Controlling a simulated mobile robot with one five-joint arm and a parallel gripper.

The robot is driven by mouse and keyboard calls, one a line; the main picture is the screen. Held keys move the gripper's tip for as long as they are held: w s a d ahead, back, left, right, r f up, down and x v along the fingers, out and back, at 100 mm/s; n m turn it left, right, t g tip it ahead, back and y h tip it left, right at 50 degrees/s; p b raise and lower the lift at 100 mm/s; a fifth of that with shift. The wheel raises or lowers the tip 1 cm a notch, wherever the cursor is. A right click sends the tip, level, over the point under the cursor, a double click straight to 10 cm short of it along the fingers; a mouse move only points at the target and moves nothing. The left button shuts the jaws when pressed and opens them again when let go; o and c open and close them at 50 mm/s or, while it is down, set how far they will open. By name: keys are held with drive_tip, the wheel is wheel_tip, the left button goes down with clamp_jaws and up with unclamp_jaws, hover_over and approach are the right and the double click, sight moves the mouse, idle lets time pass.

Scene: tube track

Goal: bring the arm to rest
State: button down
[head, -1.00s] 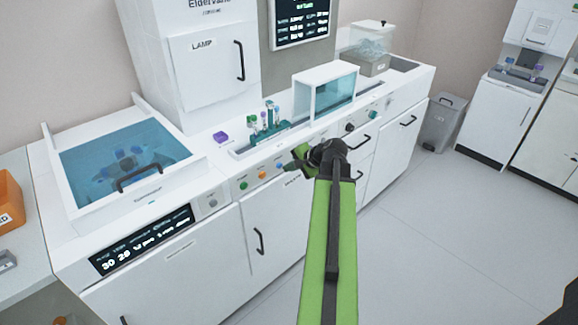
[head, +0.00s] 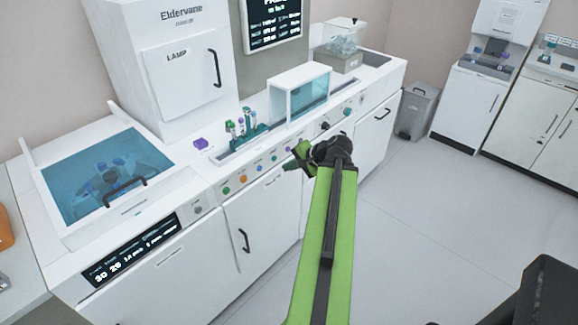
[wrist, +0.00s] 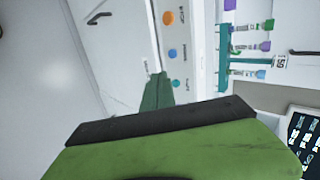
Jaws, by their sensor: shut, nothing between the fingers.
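My green arm reaches up from the bottom of the head view, bending at a black wrist joint. My gripper (head: 291,166) points left, in front of the white bench's button panel. It touches nothing that I can see. In the wrist view the green fingers of my gripper (wrist: 156,92) are together and empty, near the panel with orange and blue buttons. A teal tube rack (head: 246,132) with several capped tubes stands on the bench track beyond the gripper. The rack also shows in the wrist view (wrist: 223,60).
A purple block (head: 201,143) lies left of the rack. A blue-lidded bath (head: 105,175) is at the left of the bench, and a clear-fronted box (head: 303,95) stands on the track. A grey bin (head: 416,112) is beyond the bench's right end.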

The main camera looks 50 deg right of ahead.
idle(0.3)
drive_tip(key=w+a+f+n+g+y, duration=0.15)
drive_tip(key=w+a+n, duration=0.25)
drive_tip(key=a, duration=0.7)
drive_tip(key=w+a+f+n+g+p, duration=0.1)
drive_tip(key=w+a+f+n+g, duration=0.2)
drive_tip(key=a, duration=0.8)
drive_tip(key=w+a+f+n+g, duration=0.1)
drive_tip(key=w+a+n+g, duration=0.3)
drive_tip(key=a, duration=0.7)
drive_tip(key=a+n+h, duration=0.2)
drive_tip(key=a+n, duration=0.4)
drive_tip(key=a, duration=0.7)
drive_tip(key=shift+f+n+g+p, duration=0.25)
drive_tip(key=shift+n+g+p, duration=0.05)
drive_tip(key=shift+g, duration=0.15)
drive_tip(key=shift+s, duration=0.1)
